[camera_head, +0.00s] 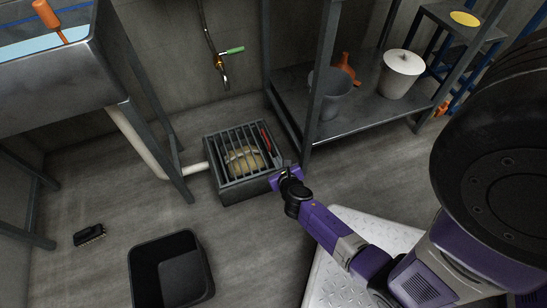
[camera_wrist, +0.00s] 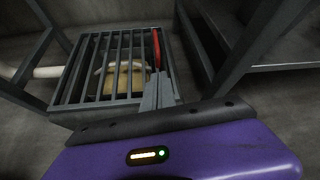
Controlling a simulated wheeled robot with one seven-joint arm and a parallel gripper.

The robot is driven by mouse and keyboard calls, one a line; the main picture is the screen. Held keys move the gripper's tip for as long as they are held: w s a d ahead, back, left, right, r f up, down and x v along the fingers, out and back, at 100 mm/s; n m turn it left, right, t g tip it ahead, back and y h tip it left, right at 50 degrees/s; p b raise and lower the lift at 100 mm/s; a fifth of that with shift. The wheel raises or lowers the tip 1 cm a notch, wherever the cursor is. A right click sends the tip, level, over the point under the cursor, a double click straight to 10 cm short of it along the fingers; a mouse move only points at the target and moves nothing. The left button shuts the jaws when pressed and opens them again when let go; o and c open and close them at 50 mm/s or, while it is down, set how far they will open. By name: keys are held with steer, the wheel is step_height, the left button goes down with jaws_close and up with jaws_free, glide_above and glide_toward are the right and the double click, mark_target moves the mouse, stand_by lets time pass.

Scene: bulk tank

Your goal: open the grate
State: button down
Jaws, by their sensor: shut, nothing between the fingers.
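The grate (camera_head: 235,144) is a set of dark parallel bars lying over a square floor box (camera_head: 247,190). A red handle (camera_head: 266,139) runs along its right side; in the wrist view the red handle (camera_wrist: 156,50) stands just beyond my fingers. A tan round object shows beneath the bars. My gripper (camera_head: 286,170) is at the box's front right corner, and its shut fingers (camera_wrist: 160,92) overlap the grate's right edge in the wrist view. The fingers look empty. I cannot tell whether they touch the grate. The grate looks closed, lying flat.
A pale pipe (camera_head: 194,170) joins the box from the left, below the sink (camera_head: 50,60). A metal shelf (camera_head: 340,125) with a grey bucket (camera_head: 331,98) and white lidded pot (camera_head: 401,76) stands right. A black bin (camera_head: 168,272) and brush (camera_head: 89,235) lie front left.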

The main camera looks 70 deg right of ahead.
mark_target(272, 156)
steer(key=b+x, duration=0.3)
steer(key=x, duration=0.6)
steer(key=shift+w+d+f+b, duration=0.1)
steer(key=shift+d+f+b, duration=0.1)
steer(key=shift+d+b, duration=0.1)
steer(key=shift+a+r, duration=0.1)
steer(key=shift+r, duration=0.05)
